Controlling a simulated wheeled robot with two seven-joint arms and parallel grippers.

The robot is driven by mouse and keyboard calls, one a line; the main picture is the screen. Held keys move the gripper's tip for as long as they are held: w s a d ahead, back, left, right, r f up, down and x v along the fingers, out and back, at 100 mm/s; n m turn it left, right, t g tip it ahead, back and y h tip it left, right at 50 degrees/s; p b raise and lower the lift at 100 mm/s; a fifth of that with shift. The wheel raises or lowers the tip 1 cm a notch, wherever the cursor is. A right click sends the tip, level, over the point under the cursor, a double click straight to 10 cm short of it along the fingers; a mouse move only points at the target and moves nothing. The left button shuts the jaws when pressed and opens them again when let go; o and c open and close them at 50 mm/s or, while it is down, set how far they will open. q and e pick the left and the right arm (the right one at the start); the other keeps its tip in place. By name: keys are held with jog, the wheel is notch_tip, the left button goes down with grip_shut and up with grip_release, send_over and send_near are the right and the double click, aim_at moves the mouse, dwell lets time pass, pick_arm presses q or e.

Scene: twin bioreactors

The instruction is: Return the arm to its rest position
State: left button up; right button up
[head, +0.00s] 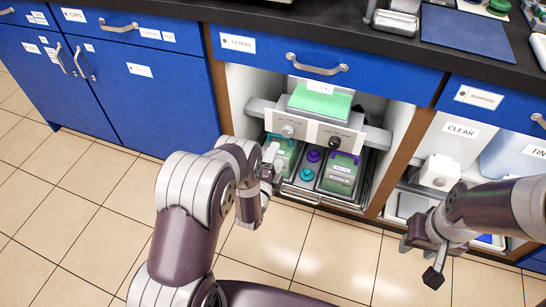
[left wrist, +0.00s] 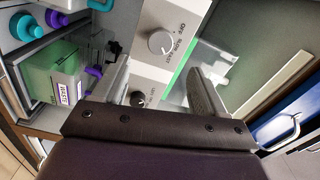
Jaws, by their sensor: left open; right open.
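My left arm (head: 185,205) is bent, reaching forward from the bottom of the head view. Its gripper (head: 272,166) is at the front left of the open bay with the bioreactor unit (head: 325,135). In the left wrist view this gripper (left wrist: 165,92) is open, with nothing visible between its fingers. The unit's panel, with a white knob (left wrist: 162,42) and a dark knob (left wrist: 137,99), shows beyond the fingers. My right gripper (head: 425,258) is open and empty, low at the right over the floor, in front of the cabinets.
The bay's lower tray holds a green container (head: 340,172) and teal and purple caps. Blue drawers (head: 320,72) and a dark counter (head: 290,30) run above. A bin marked CLEAR (head: 455,140) stands right. Tiled floor (head: 75,195) is free at left.

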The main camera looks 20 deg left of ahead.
pick_arm(q)
jog(key=s, duration=0.3)
pick_arm(e)
jog(key=shift+r, duration=0.5)
pick_arm(q)
jog(key=shift+f, duration=0.1)
